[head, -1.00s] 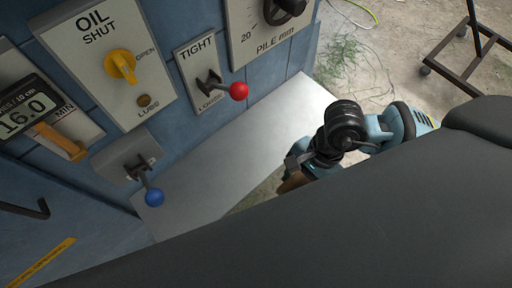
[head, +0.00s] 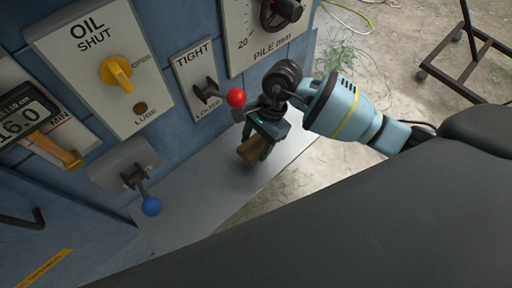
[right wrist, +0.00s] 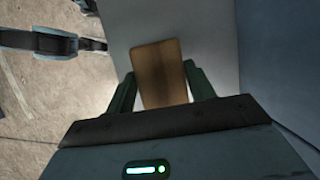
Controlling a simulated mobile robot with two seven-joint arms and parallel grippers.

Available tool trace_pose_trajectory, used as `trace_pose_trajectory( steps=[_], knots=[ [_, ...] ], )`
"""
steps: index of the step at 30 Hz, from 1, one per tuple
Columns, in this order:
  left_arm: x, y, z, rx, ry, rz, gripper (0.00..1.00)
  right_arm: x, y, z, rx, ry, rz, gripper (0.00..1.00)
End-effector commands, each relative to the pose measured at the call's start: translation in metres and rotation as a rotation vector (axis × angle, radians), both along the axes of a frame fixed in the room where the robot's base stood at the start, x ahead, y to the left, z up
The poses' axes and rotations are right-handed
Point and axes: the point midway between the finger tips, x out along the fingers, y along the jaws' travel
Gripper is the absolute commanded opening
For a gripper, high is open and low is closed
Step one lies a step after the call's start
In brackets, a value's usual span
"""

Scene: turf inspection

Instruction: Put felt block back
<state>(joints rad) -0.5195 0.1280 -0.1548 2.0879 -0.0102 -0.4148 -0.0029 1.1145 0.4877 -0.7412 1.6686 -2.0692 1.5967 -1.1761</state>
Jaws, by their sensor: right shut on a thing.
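The felt block (head: 251,150) is a small brown block. My right gripper (head: 258,148) is shut on it, below the red-knobbed lever and above the grey shelf (head: 195,198) at the foot of the blue machine. In the right wrist view the brown block (right wrist: 160,72) sits between the two dark green fingers of the right gripper (right wrist: 157,88), with the pale shelf behind it. I cannot tell whether the block touches the shelf. My left gripper is not in view.
The blue machine wall carries a red-knobbed lever (head: 235,98) close to my right gripper, a blue-knobbed lever (head: 150,206), a yellow oil knob (head: 116,72) and a pile dial (head: 284,10). A dark wheeled frame (head: 462,50) stands at the upper right. The shelf looks bare.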

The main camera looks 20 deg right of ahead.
Motion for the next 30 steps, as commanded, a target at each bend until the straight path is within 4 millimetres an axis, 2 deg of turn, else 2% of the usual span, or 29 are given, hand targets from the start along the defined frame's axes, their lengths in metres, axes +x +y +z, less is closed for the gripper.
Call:
trace_pose_trajectory(
  steps=[5, 13, 25, 26, 30],
  knots=[
    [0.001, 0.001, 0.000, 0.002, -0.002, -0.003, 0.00, 0.000, 0.000, -0.003, 0.000, 0.000, -0.001, 0.33],
    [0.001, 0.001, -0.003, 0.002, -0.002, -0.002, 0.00, 0.000, 0.000, -0.034, 0.001, 0.002, -0.001, 0.33],
    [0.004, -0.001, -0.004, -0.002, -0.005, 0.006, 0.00, 0.000, 0.000, -0.039, 0.000, 0.000, 0.000, 0.33],
    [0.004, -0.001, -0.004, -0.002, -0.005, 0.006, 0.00, 0.000, 0.000, -0.039, 0.000, 0.000, 0.000, 0.55],
    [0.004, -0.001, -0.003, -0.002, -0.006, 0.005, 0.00, 0.000, 0.000, -0.038, 0.000, 0.000, 0.000, 0.73]
  ],
)
